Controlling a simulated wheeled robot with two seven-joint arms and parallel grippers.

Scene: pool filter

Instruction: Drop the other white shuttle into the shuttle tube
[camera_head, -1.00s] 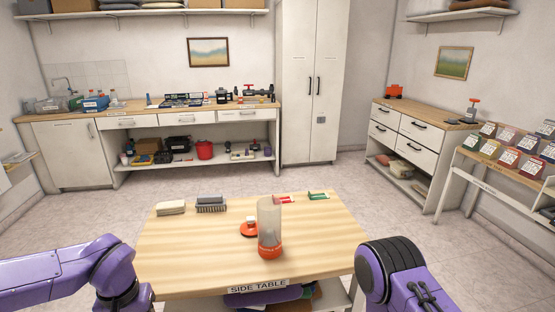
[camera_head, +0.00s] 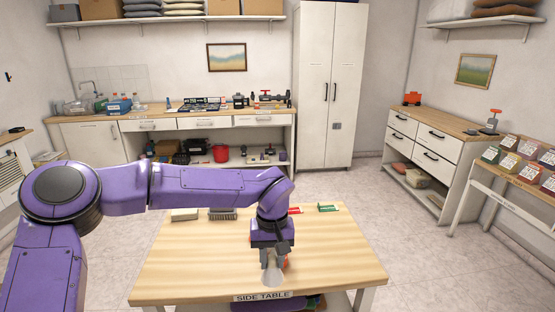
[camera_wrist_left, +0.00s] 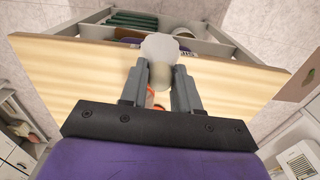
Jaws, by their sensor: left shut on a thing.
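My left gripper (camera_head: 274,259) is over the front middle of the side table (camera_head: 180,268), its fingers pointing down. It is shut on a white shuttle (camera_head: 272,275), whose pale flared skirt shows below the fingers. In the left wrist view the shuttle (camera_wrist_left: 160,46) shows as a pale round shape at the fingertips (camera_wrist_left: 161,70). An orange patch (camera_wrist_left: 150,97) shows between the fingers there; I cannot tell whether it is the tube's base or the round orange piece. The shuttle tube is not clearly visible in the head view, behind my gripper and arm. My right gripper is out of view.
A beige block (camera_head: 184,214) and a grey brush-like block (camera_head: 222,213) lie at the table's back left. A red item (camera_head: 294,210) and a green item (camera_head: 328,207) lie at the back right. The table's left and right sides are clear.

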